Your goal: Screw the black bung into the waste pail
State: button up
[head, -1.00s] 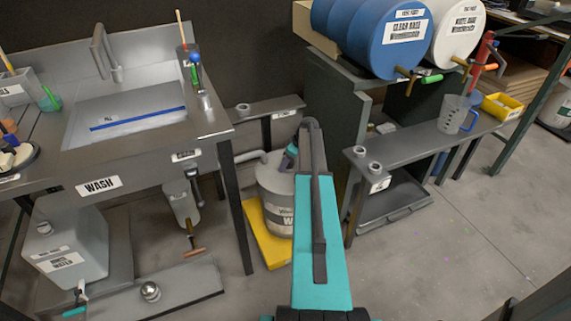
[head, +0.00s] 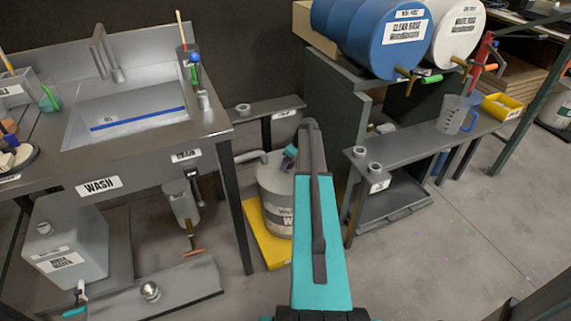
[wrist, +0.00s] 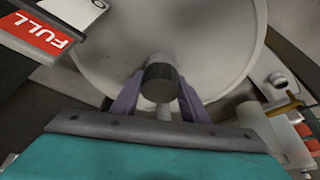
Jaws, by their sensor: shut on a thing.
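The waste pail (head: 272,205) is a pale grey drum with a label, partly hidden behind my arm in the head view. Its round top (wrist: 100,50) fills much of the wrist view. My gripper (wrist: 161,88) has purple fingers shut on the black bung (wrist: 161,75), a short dark cylinder, over the pail's top. In the head view my gripper (head: 291,152) shows just above the pail's right side; the bung is hidden there. I cannot tell whether the bung sits in the pail's opening or is just above it.
The pail stands on a yellow base (head: 268,248). A red FULL tag (wrist: 45,38) is close by in the wrist view. A low bench (head: 420,143) stands to the right.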

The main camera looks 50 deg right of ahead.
jog(key=shift+d+m+h+p, duration=0.1)
jog(key=shift+m+h+p, duration=0.4)
jog(key=shift+m, duration=1.1)
jog(key=shift+d+m+h+p, duration=0.15)
jog(key=shift+m+h, duration=0.55)
jog(key=shift+m, duration=0.9)
jog(key=shift+c, duration=0.2)
jog(key=shift+o, duration=0.2)
jog(key=shift+m+g+h+p, duration=0.4)
jog(key=shift+m+h, duration=0.2)
jog(key=shift+m, duration=1.1)
jog(key=shift+f+m+g+h, duration=0.1)
jog(key=shift+m+g+h, duration=0.35)
jog(key=shift+m, duration=1.15)
jog(key=o, duration=1)
jog(key=shift+c, duration=0.2)
